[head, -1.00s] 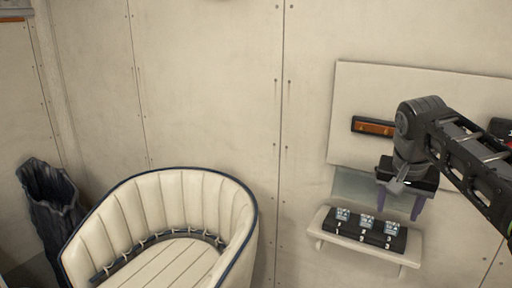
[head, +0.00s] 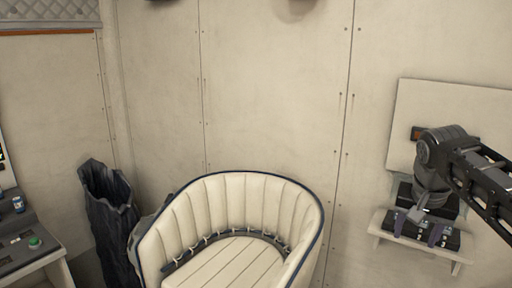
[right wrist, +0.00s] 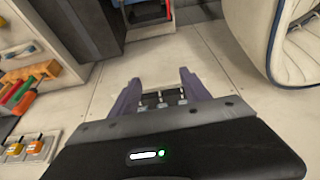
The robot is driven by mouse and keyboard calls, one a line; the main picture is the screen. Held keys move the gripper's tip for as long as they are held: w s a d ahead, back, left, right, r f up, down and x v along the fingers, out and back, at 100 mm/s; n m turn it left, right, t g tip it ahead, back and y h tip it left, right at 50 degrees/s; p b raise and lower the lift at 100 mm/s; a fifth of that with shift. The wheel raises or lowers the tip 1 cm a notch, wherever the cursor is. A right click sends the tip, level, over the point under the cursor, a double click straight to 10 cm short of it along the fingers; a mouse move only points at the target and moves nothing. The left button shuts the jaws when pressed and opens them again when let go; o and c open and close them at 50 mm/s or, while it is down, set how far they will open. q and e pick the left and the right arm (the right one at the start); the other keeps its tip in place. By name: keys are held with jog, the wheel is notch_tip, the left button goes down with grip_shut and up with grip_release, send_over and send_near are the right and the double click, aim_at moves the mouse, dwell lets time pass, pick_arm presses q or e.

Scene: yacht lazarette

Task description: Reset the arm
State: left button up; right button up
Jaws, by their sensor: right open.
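My right arm comes in from the right edge of the head view. Its right gripper (head: 421,238) points down, with purple fingers apart and nothing seen between them. In that view it overlaps a black switch box (head: 453,241) on a small white shelf (head: 446,261); I cannot tell whether they touch. In the right wrist view the open fingers (right wrist: 158,82) spread over pale floor, with small dark and white parts between their bases. My left gripper is not in view.
A cream tub chair (head: 235,215) stands at lower centre, and also shows in the right wrist view (right wrist: 300,45). A console with a green button (head: 35,242) is at far left. Coloured handles (right wrist: 30,85) line the wrist view's left.

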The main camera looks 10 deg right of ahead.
jog(key=w+a+f+n+y, duration=0.1)
jog(key=w+a+f+n, duration=0.2)
jog(key=f, duration=0.6)
jog(key=w+a+f+y, duration=0.25)
jog(key=a+f, duration=0.25)
jog(key=f, duration=0.4)
jog(key=s+a+f+n+g+y, duration=0.1)
jog(key=a+f, duration=0.5)
jog(key=f, duration=0.2)
jog(key=s+a+f+n+y, duration=0.1)
jog(key=a+f, duration=0.4)
jog(key=f, duration=0.3)
jog(key=s+a+f+g+y, duration=0.1)
jog(key=s+a+f, duration=0.95)
jog(key=f, duration=0.25)
jog(key=s+a+f, duration=0.1)
jog(key=s+f, duration=0.2)
jog(key=s, duration=0.4)
jog(key=s+a+f+g, duration=0.1)
jog(key=s+f, duration=0.2)
jog(key=s, duration=0.5)
jog(key=shift+a+f+n, duration=0.2)
jog(key=shift+f+n, duration=0.1)
jog(key=shift+f, duration=0.05)
jog(key=shift+s+r, duration=0.1)
